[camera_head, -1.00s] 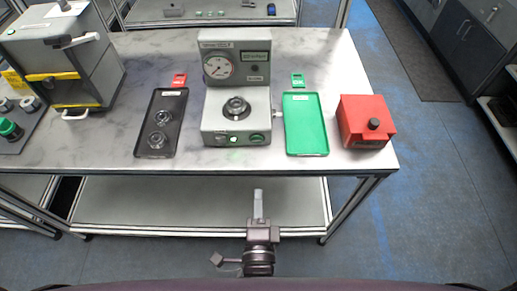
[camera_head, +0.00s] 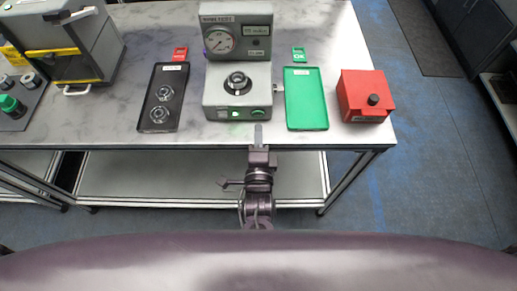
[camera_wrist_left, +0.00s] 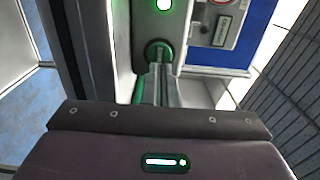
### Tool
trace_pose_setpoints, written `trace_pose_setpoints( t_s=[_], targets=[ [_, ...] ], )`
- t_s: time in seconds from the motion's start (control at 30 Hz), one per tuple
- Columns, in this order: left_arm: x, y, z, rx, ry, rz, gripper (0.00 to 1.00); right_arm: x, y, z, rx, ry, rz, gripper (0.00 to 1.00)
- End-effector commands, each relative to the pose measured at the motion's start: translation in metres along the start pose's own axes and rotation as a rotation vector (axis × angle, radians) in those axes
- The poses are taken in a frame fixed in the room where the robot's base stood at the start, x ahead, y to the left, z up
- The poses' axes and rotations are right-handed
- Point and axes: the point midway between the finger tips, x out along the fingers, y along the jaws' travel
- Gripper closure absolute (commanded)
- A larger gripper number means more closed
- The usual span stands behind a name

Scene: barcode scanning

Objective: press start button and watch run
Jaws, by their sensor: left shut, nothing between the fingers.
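The grey test station (camera_head: 210,100) stands at the middle of the table's front, with a dial gauge (camera_head: 220,40) on its upright back. A metal ring-shaped part (camera_head: 237,83) sits on its base. On the front face are a lit green light (camera_head: 236,114) and, right of it, a round green button (camera_head: 257,113); the button (camera_wrist_left: 158,48) also shows in the left wrist view. My left gripper (camera_head: 258,127) is shut and empty, its tips just in front of the button. In the left wrist view the fingers (camera_wrist_left: 159,70) point at the button; contact cannot be told.
A black tray (camera_head: 151,98) with two metal parts lies left of the station, with a red tag (camera_head: 180,54). A green tray (camera_head: 306,100) with a green tag (camera_head: 299,55) lies right, empty. A red box (camera_head: 365,95) with a black knob stands farther right. A grey machine (camera_head: 75,60) stands left.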

Motion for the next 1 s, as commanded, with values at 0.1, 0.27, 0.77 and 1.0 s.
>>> trace_pose_setpoints(
  t_s=[0.1, 0.27, 0.77, 1.0],
  targets=[
    [0.018, -0.002, 0.0, 0.001, -0.001, -0.001, 1.0, -0.007, 0.001, -0.001, 0.001, 0.0, 0.001, 0.14],
    [0.029, -0.001, 0.0, 0.0, -0.001, 0.0, 1.0, -0.009, 0.001, -0.001, 0.001, 0.0, 0.001, 0.14],
    [0.042, -0.001, 0.0, 0.001, -0.001, -0.001, 1.0, -0.012, 0.001, -0.001, 0.002, 0.0, 0.0, 0.14],
    [0.052, -0.002, 0.001, -0.001, -0.002, -0.004, 1.0, -0.013, -0.002, 0.002, 0.002, -0.004, -0.002, 0.14]
  ],
)
